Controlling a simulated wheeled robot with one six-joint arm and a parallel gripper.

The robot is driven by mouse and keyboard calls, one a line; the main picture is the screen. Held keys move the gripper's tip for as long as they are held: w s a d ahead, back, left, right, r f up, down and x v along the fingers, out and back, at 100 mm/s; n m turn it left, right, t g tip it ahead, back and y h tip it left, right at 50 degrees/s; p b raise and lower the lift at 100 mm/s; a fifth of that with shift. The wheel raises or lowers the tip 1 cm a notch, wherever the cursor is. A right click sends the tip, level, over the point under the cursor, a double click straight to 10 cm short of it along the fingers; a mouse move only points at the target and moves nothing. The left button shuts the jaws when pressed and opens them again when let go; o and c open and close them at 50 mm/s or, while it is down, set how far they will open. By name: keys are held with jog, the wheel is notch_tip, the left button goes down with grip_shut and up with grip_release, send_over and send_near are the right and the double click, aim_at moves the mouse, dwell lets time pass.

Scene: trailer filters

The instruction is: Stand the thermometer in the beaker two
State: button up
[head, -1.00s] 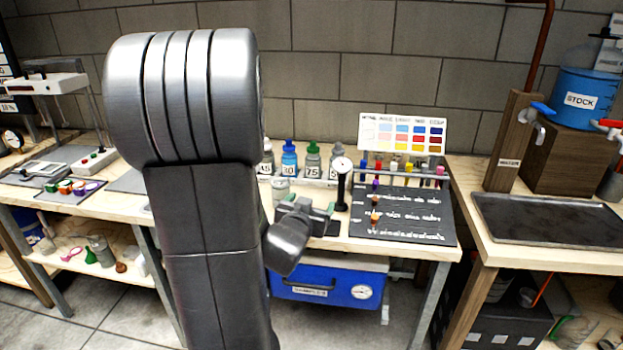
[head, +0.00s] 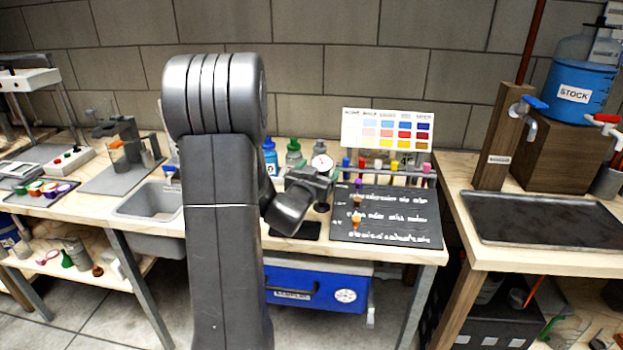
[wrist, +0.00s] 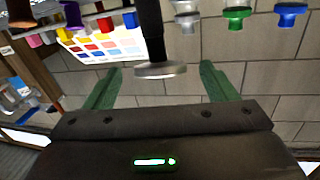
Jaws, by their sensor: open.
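The thermometer has a round white dial (head: 322,162) and stands upright on the bench in the head view. In the wrist view, its dark stem and edge-on disc (wrist: 160,70) lie between my fingers, with a gap on both sides. My gripper (wrist: 160,68) is open, its two green fingers on either side of the thermometer. In the head view, my wrist is right beside the dial and the fingers are mostly hidden. A vessel with orange contents (head: 118,152) stands on the left of the bench. I cannot tell which vessel is beaker two.
A dark mat (head: 390,232) with small coloured pieces lies right of the thermometer, before a colour chart (head: 388,130) and a rack of coloured-top tubes. Bottles (head: 293,152) stand behind my arm. A sink (head: 150,200) is at left; a dark tray (head: 545,218) is at right.

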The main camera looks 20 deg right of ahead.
aim_at(321, 167)
jog(key=shift+x, duration=1.5)
jog(key=c, duration=1.1)
jog(key=shift+r+p, duration=4.05)
jog(key=shift+r, duration=2.25)
